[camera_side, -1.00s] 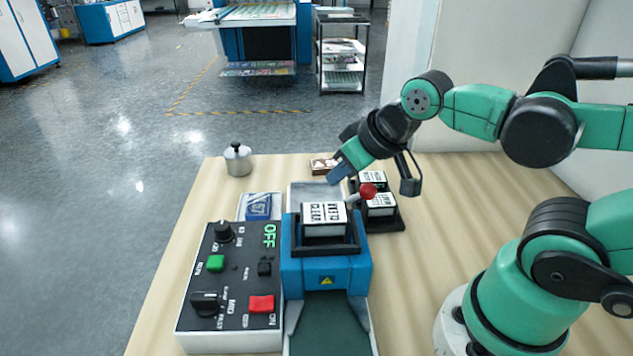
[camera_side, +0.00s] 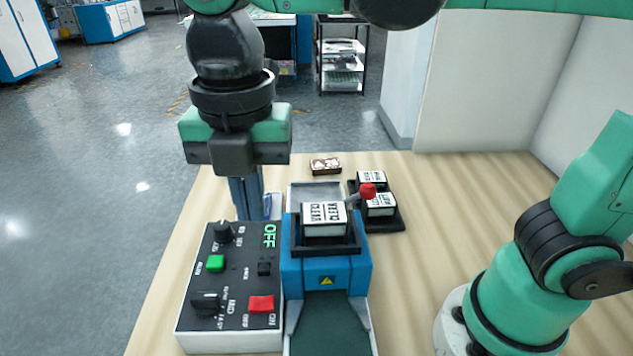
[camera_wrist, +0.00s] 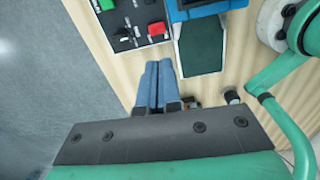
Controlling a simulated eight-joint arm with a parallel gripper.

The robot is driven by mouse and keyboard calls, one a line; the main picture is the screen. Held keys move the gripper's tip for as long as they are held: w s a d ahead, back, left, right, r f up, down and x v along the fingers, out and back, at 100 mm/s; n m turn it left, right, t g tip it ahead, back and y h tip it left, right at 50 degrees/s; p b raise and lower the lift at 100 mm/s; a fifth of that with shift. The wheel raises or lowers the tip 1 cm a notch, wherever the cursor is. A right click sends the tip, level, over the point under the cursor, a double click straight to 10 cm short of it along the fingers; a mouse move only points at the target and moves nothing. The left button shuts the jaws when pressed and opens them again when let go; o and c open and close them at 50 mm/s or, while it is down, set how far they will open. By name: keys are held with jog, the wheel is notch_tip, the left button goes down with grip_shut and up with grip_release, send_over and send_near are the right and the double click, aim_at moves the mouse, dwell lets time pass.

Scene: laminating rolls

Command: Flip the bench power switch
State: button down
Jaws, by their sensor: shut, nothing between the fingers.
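The control panel (camera_side: 240,290) sits at the front left of the bench in the side view. It carries a green button (camera_side: 216,263), a red rocker (camera_side: 262,304), a small black switch (camera_side: 265,268), black knobs (camera_side: 222,232) and a green OFF sign (camera_side: 269,235). I cannot tell which control is the bench power switch. My gripper (camera_side: 248,216) points down, shut and empty, near the panel's far edge in the picture. Its fingers also show in the wrist view (camera_wrist: 156,64), with the panel (camera_wrist: 134,22) and red rocker (camera_wrist: 156,29) above them. It appears apart from the controls.
A blue laminating machine (camera_side: 327,278) with a dark green belt (camera_side: 330,325) stands right of the panel. A white labelled box (camera_side: 325,218) sits on it, by a red-knobbed lever (camera_side: 368,191). A black tray (camera_side: 390,222) holds two boxes.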

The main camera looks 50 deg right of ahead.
aim_at(268, 304)
jog(key=shift+s+a+r+n, duration=0.1)
jog(key=shift+a+n, duration=0.1)
jog(key=shift+n, duration=0.1)
notch_tip(268, 304, down, 14)
jog(key=shift+f, duration=0.1)
dwell(0.7)
